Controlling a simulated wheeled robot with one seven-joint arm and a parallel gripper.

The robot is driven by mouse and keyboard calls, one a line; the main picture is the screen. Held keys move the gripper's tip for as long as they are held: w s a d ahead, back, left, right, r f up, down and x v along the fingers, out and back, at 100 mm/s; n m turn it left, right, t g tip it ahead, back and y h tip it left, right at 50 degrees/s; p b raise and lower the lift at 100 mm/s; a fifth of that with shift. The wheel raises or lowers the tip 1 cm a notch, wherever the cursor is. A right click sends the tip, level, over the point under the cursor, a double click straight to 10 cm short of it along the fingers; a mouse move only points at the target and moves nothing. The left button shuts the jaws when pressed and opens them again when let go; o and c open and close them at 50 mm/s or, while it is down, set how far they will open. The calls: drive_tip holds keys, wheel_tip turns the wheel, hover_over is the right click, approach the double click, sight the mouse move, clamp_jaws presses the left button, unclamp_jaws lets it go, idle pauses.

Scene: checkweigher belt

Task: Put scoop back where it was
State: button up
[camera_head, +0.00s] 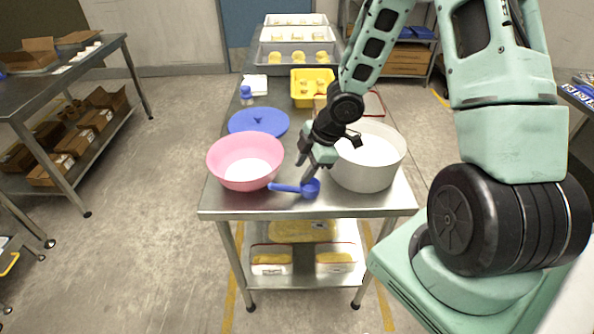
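A blue scoop (311,189) is near the front edge of the steel table (270,207), its handle pointing left and its cup at the right. It appears to rest on the tabletop. My gripper (303,171) is just above and behind the scoop, pointing down and left. Its two dark fingers look spread apart, with the lower tip close to the joint of handle and cup. I cannot tell whether that tip touches the scoop. A pink bowl (226,171) with white powder stands left of the scoop. A large metal pot (367,177) with white contents stands right, partly behind my arm.
A blue lid (259,121) lies behind the pink bowl, with a blue-capped bottle (246,94) beyond. A yellow bin (312,85) and several trays (275,61) of dough stand farther back.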

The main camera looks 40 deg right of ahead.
drive_tip(key=s+a+r+m+g+h+p, duration=0.15)
drive_tip(key=s+a+r+m+h, duration=0.35)
drive_tip(key=a+r, duration=0.7)
drive_tip(key=s+a+r+m+g+y, duration=0.1)
drive_tip(key=s+a+r, duration=0.2)
drive_tip(key=s, duration=0.5)
drive_tip(key=s+a+r+m+y, duration=0.1)
drive_tip(key=s+a+r, duration=0.3)
drive_tip(key=s, duration=0.5)
drive_tip(key=shift+a+r+g+y, duration=0.3)
drive_tip(key=shift+a+g, duration=0.05)
drive_tip(key=shift+a, duration=0.75)
drive_tip(key=shift+w, duration=0.1)
wheel_tip(320, 180, down, 2)
drive_tip(key=shift+f+b, duration=0.15)
drive_tip(key=shift+b, duration=1)
